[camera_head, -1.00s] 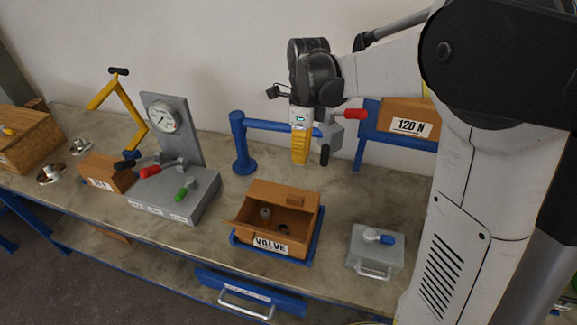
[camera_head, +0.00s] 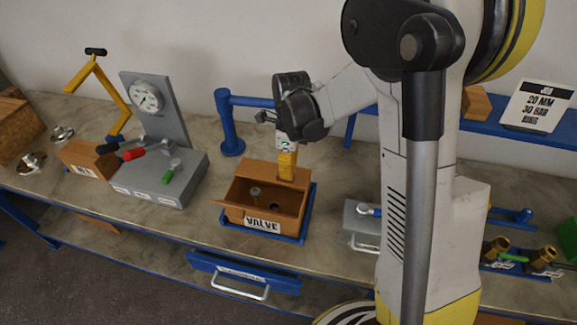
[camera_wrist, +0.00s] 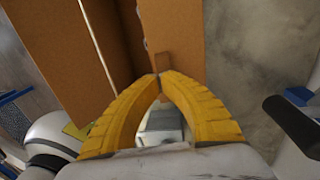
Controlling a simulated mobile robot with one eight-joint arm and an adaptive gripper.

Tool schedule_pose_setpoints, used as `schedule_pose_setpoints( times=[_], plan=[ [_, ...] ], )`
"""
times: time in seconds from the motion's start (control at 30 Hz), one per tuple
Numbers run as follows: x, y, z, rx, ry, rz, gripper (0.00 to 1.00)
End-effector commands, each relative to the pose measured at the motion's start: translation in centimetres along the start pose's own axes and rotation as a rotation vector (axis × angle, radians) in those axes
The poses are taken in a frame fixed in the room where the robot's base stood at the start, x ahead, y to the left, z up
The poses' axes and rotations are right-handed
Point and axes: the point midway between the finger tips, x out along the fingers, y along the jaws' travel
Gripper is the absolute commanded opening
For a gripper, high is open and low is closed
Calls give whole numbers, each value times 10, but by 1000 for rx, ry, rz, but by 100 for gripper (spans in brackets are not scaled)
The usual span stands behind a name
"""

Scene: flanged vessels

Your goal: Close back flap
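The brown box marked VALVE (camera_head: 262,213) stands on the table in the head view, its top partly open with small fittings inside. Its back flap (camera_head: 259,174) stands raised along the far side. My gripper (camera_head: 286,178) points down at the right part of this flap. In the wrist view my yellow fingers (camera_wrist: 158,77) come together at the tips, beside a brown panel with a small tab (camera_wrist: 162,62). I cannot tell whether the tips touch the panel. No object shows clearly between them.
The box sits in a blue tray (camera_head: 306,222). A grey block with a gauge (camera_head: 147,97) stands to the left, and a blue post (camera_head: 229,125) behind. A grey case (camera_head: 357,225) stands to the right, partly hidden by my arm.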

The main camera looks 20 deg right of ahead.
Motion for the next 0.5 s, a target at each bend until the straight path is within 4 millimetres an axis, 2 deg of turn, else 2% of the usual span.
schedule_pose_setpoints(
  times=[0.27, 0.5],
  plan=[
    [0, 0, 0, 0, 0, 0, 0],
    [21, 5, 0, -2, 0, -129, 0]
  ],
)
